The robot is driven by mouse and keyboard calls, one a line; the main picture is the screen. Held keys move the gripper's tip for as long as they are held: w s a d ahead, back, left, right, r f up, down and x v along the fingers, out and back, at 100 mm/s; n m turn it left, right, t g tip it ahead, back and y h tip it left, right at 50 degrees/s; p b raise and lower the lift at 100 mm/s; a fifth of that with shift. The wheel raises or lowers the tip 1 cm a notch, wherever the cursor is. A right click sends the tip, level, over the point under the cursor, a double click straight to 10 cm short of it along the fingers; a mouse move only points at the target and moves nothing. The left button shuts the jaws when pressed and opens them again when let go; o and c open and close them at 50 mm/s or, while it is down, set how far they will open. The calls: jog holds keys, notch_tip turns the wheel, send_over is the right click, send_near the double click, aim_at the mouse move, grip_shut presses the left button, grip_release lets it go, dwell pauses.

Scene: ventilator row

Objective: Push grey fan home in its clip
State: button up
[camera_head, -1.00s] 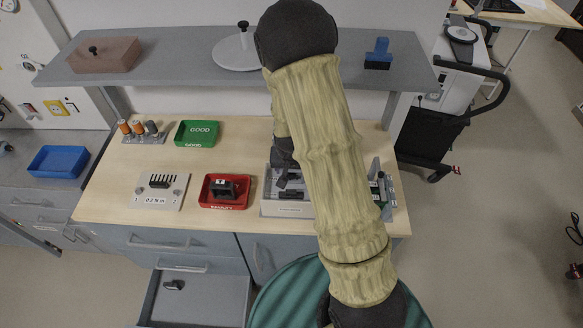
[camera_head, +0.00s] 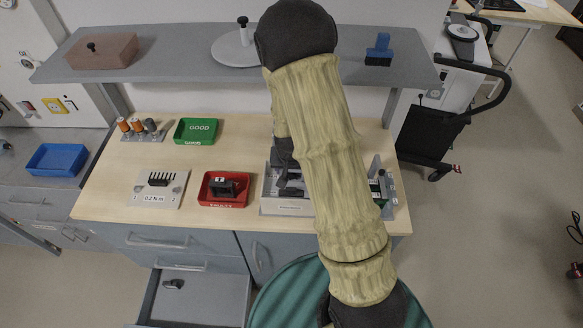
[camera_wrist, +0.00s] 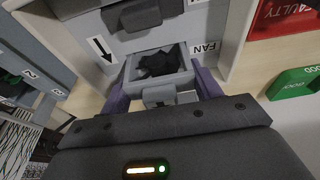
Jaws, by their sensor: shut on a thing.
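The grey fan (camera_wrist: 160,84), a light grey frame with a dark rotor, is in the wrist view, in the opening of a grey housing (camera_wrist: 242,25). Labels with an arrow and "FAN" flank it. My gripper (camera_wrist: 162,88) has a purple finger on each side of the fan and is shut on it. How deep the fan sits, and the clip itself, cannot be told. In the head view my gripper (camera_head: 291,184) is low over the grey station (camera_head: 285,208), partly hidden by my arm.
The red faulty tray (camera_head: 206,201) holds a dark part. The green GOOD tray (camera_head: 195,143) looks empty. A torque plate (camera_head: 157,199) marked 0.2 N m lies left. A shelf (camera_head: 180,70) overhangs the bench's back. The drawer below (camera_head: 205,300) is open.

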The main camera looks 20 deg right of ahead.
jog(key=shift+f+b, duration=0.4)
jog(key=shift+f, duration=0.1)
